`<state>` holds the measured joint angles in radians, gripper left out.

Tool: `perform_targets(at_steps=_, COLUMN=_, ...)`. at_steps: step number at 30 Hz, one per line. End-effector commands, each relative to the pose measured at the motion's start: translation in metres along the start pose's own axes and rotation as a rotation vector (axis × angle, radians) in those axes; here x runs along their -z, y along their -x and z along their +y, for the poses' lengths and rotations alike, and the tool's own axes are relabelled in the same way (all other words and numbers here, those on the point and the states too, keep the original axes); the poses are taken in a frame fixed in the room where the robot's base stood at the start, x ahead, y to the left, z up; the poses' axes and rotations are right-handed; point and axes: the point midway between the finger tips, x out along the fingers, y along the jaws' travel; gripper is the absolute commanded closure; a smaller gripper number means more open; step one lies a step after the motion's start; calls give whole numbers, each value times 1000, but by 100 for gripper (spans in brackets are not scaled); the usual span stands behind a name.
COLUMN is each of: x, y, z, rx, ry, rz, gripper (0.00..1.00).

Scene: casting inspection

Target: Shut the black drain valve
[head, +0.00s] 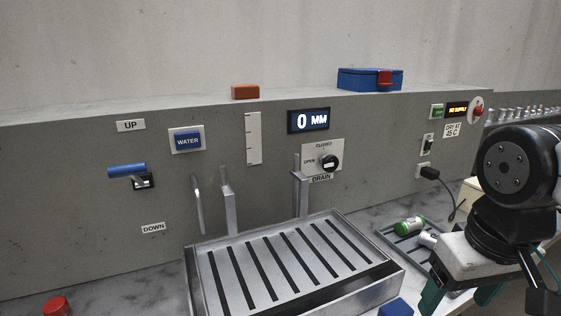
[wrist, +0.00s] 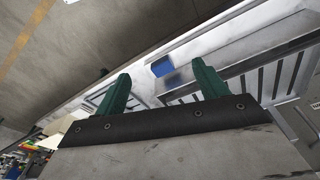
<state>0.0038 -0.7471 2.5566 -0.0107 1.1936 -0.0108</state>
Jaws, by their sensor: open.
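The black drain valve (head: 330,162) is a round knob on a pale plate on the grey panel, above the DRAIN label. CLOSED is printed above the knob and OPEN to its left. My gripper (head: 458,297) is at the lower right of the head view, low and well away from the valve. The valve is not visible in the wrist view.
A slatted metal tray (head: 225,282) stands below the valve, with upright metal posts (head: 302,190) behind it. The display (head: 309,121) reads 0 MM. A blue lever (head: 127,170) is at left. A blue block (head: 396,307) and a rack (head: 385,236) with a green-and-white cylinder (head: 409,226) lie near my gripper.

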Motion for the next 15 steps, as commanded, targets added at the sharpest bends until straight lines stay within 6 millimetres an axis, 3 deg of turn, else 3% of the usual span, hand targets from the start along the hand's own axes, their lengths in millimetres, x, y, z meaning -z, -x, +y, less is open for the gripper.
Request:
perform_targets(at_steps=2, x=22, y=-5, z=6, rx=-20, ry=20, rz=48, gripper=28)
perform_targets(at_steps=5, x=71, y=-14, z=16, rx=-65, ry=94, rz=165, gripper=28)
perform_targets(at_steps=10, x=183, y=-32, z=31, rx=-177, ry=310, rz=445, gripper=28)
perform_targets(at_steps=15, x=284, y=-46, z=30, rx=-279, ry=557, rz=738, gripper=28)
